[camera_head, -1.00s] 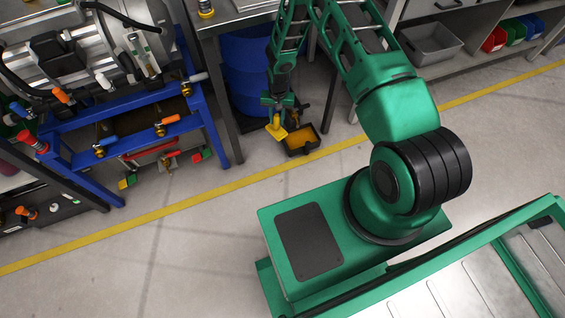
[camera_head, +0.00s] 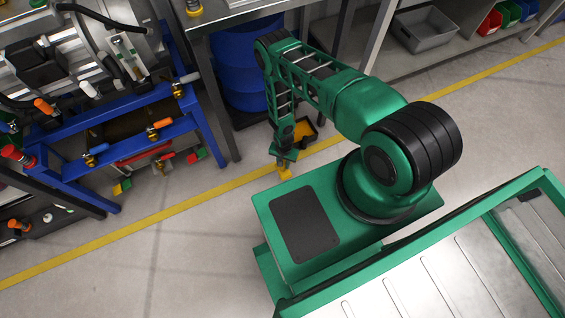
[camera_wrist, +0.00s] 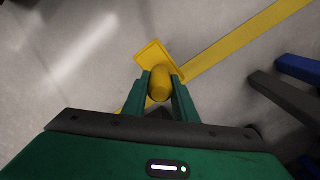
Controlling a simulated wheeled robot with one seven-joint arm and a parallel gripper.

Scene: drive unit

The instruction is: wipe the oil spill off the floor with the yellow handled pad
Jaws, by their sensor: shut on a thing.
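My gripper (camera_wrist: 161,84) is shut on the yellow handled pad (camera_wrist: 150,58). In the wrist view its two green fingers stand on either side of the pad's round handle, and the pad's flat plate shows beyond the fingertips. In the head view my gripper (camera_head: 284,165) hangs low beside my base, with the yellow pad (camera_head: 285,174) at its tip, near the yellow floor line. I cannot tell whether the pad touches the floor. I cannot make out the oil spill in either current view.
A blue drum (camera_head: 247,90) stands under the bench. A blue frame (camera_head: 130,140) with coloured-handled clamps is at the left. The floor (camera_head: 190,250) left of my base is clear.

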